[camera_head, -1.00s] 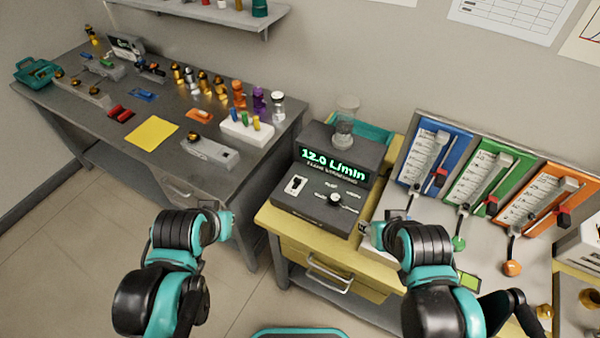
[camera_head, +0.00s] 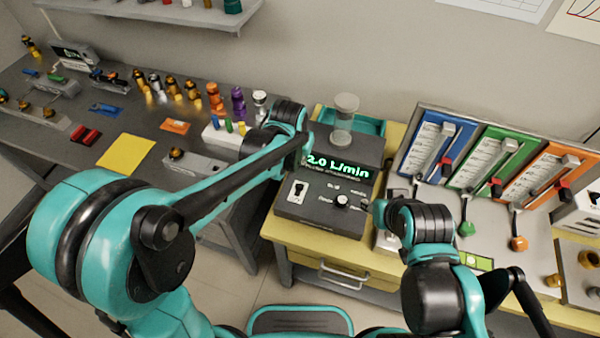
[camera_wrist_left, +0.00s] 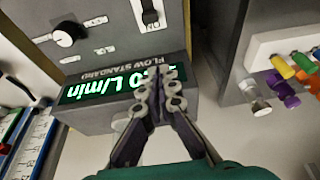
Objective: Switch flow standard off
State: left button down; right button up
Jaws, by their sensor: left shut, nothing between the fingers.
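The flow standard (camera_head: 322,214) is a dark grey box on the yellow cabinet. Its green display (camera_head: 340,170) is lit and reads "2.0 L/min", with its left end covered by my left gripper. A switch on a white plate (camera_head: 297,191) sits at the left of its front panel, also seen in the left wrist view (camera_wrist_left: 151,14); a knob (camera_head: 341,201) is to its right. My left gripper (camera_head: 306,148) is shut and empty; in the left wrist view its fingertips (camera_wrist_left: 157,78) overlap the display. My right gripper (camera_head: 380,212) is beside the box; its jaws are unclear.
Blue, green and orange flowmeter panels (camera_head: 491,166) stand at the right. A clear cylinder (camera_head: 344,118) stands on top of the flow standard. The dark bench (camera_head: 60,160) at left holds bottles, a yellow sheet (camera_head: 126,155) and a white rack with coloured caps (camera_head: 222,138).

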aim_at(305, 172)
pick_arm(q)
jog(key=shift+d, duration=0.1)
jog(key=shift+f, duration=0.15)
jog(key=b+x, duration=0.4)
jog(key=x, duration=0.6)
jog(key=shift+f, duration=0.15)
jog(key=s, duration=0.2)
jog(key=s+a, duration=0.1)
jog(key=shift+s+r+b, duration=0.15)
jog(key=shift+r+b, duration=0.15)
jog(key=shift+b, duration=0.1)
jog(key=shift+s+a, duration=0.1)
jog(key=shift+s, duration=0.1)
